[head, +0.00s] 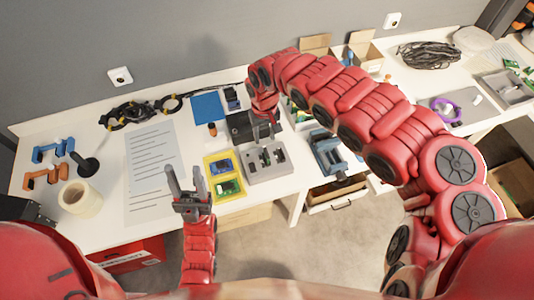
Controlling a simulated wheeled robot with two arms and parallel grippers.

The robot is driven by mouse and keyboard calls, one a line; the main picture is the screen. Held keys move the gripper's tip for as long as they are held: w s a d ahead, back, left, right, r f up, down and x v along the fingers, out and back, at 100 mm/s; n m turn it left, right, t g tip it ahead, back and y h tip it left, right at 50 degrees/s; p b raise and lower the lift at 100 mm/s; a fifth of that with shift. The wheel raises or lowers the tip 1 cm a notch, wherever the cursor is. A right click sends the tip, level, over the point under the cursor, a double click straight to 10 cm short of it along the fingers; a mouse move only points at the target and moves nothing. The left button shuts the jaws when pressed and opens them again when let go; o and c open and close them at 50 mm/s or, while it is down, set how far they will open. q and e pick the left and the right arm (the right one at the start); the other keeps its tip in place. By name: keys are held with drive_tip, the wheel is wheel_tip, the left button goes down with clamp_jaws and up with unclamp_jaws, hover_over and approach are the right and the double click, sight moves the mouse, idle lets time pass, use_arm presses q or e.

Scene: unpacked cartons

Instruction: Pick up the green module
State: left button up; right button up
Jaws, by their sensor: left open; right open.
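A small green module (229,187) lies in the lower part of a yellow holder (209,173) on the white table. A blue module (223,166) lies just above it in the same holder. My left gripper (184,172) is open and empty, fingers pointing up the picture, just left of the yellow holder and apart from the green module. My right gripper (264,134) is open, hanging above the back of a grey fixture block (270,170), up and to the right of the green module. Its fingertips are small and hard to make out against the dark parts there.
A printed sheet (150,165) lies left of the holder. A tape roll (80,198), orange (45,176) and blue (52,150) brackets stand further left. A blue pad (208,107) and cables (130,113) lie behind. A blue vise (327,153) is right of the fixture.

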sight(266, 152)
wheel_tip(266, 152, down, 5)
drive_tip(key=shift+r, duration=0.15)
drive_tip(key=shift+f+p, duration=0.4)
drive_tip(key=shift+p, duration=0.2)
wheel_tip(266, 152, down, 3)
drive_tip(key=shift+s+d+f+p, duration=0.1)
drive_tip(key=shift+p, duration=0.45)
drive_tip(key=shift+d+f, duration=0.15)
drive_tip(key=shift+f, duration=0.5)
clamp_jaws()
